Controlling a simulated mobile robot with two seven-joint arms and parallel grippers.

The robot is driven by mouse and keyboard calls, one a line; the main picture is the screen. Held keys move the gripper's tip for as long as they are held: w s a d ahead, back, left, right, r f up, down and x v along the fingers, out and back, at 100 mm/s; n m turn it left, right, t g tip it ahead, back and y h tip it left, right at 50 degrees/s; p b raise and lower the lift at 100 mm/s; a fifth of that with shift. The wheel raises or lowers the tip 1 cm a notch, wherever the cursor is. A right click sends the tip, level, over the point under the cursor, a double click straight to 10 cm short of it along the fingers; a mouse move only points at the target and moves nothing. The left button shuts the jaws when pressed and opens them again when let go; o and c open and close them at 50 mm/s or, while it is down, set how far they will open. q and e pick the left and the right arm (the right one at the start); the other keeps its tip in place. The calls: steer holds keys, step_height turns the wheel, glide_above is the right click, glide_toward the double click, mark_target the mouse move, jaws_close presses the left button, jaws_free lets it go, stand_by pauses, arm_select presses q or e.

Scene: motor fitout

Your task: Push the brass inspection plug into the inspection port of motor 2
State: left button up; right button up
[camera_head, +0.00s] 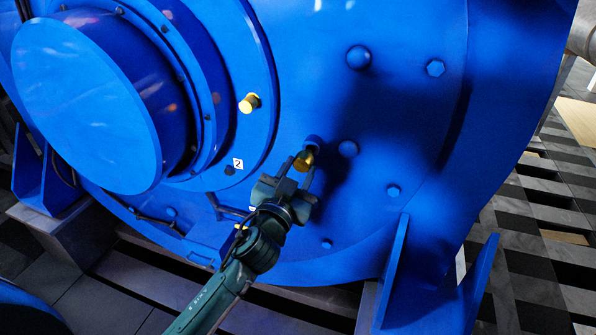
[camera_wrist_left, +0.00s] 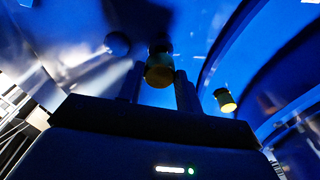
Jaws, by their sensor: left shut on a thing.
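The big blue motor (camera_head: 410,110) fills the head view, and a small white tag marked 2 (camera_head: 238,163) is on it. My left gripper (camera_head: 301,170) reaches up from below and is shut on the brass inspection plug (camera_head: 304,161). In the wrist view the plug (camera_wrist_left: 159,74) sits between the two dark fingers (camera_wrist_left: 158,88). The plug's far end is at a short round blue boss (camera_head: 313,142), which looks like the inspection port. The boss is dark in the wrist view (camera_wrist_left: 160,46). I cannot tell whether the plug touches it or is inside it. My right gripper is not in view.
Another brass fitting (camera_head: 249,103) sticks out of the motor flange, up and left of the gripper. Several blue bolt heads (camera_head: 358,57) stand out from the motor face. A blue foot bracket (camera_head: 396,262) rises at lower right. Tiled floor (camera_head: 540,230) shows at right.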

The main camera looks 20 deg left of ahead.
mark_target(300, 169)
arm_select(q)
steer(key=shift+w+d, duration=0.1)
steer(key=shift+w, duration=1.65)
steer(key=o, duration=1.1)
steer(key=s, duration=0.4)
steer(key=s+f, duration=0.1)
steer(key=s, duration=0.3)
steer(key=s+a, duration=0.1)
steer(key=s, duration=0.4)
steer(key=shift+f+b, duration=0.25)
steer(key=shift+b, duration=0.05)
